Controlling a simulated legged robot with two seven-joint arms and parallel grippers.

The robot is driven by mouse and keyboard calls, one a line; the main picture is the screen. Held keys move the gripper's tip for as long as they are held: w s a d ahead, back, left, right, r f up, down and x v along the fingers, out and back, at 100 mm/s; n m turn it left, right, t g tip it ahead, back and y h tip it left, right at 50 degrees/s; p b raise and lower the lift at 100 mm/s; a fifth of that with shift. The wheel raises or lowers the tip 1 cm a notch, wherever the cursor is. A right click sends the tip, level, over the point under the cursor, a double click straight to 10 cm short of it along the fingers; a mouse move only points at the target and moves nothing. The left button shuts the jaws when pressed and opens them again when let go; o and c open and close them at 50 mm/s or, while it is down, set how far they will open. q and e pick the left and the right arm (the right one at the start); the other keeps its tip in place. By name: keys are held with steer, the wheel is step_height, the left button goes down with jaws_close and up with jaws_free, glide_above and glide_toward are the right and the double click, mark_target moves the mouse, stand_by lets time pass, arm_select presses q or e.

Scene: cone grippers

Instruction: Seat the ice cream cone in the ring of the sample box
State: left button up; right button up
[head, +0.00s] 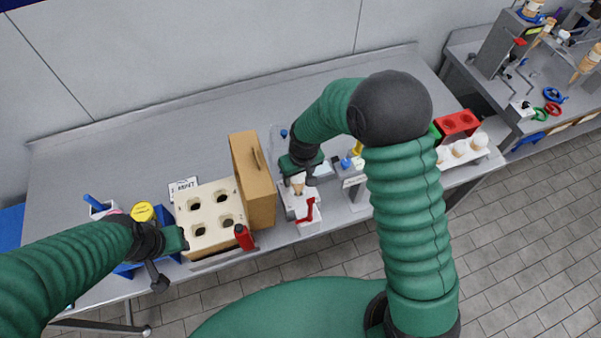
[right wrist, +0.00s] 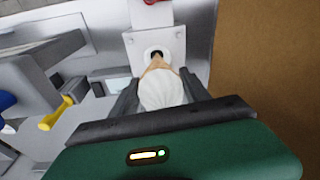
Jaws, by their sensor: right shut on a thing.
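The ice cream cone (right wrist: 162,88) has white ice cream and a tan wafer. My right gripper (head: 299,176) is shut on it; in the right wrist view its dark fingers (right wrist: 165,95) press on both sides of the ice cream. The wafer tip points at the dark round ring (right wrist: 156,53) on top of the white sample box (right wrist: 130,48). The tip overlaps the ring in this view; I cannot tell whether it is inside. In the head view the sample box (head: 308,226) has red parts. My left gripper (head: 170,246) is by the cream holed box; its jaw opening is unclear.
A tall brown box (head: 250,180) stands close left of the sample box. Left of it is a cream box with several holes (head: 212,197), with a red bottle (head: 244,237) at its front corner. A rack of white scoops (head: 465,152) stands right. The bench back is mostly clear.

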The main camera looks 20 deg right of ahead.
steer(key=shift+a+r, duration=0.1)
steer(key=shift+a, duration=0.35)
steer(key=shift+s+d, duration=0.1)
steer(key=shift+d, duration=0.25)
steer(key=shift+d+f, duration=0.4)
steer(key=shift+f, duration=0.15)
steer(key=shift+a+f+b, duration=0.35)
steer(key=shift+f+b, duration=0.1)
steer(key=shift+b, duration=0.15)
steer(key=shift+d+f, duration=0.35)
steer(key=shift+f, duration=0.05)
steer(key=o, duration=1.1)
steer(key=shift+c, duration=0.2)
arm_select(q)
steer(key=shift+a+f, duration=0.15)
steer(key=shift+f, duration=0.7)
arm_select(e)
steer(key=shift+a, duration=0.1)
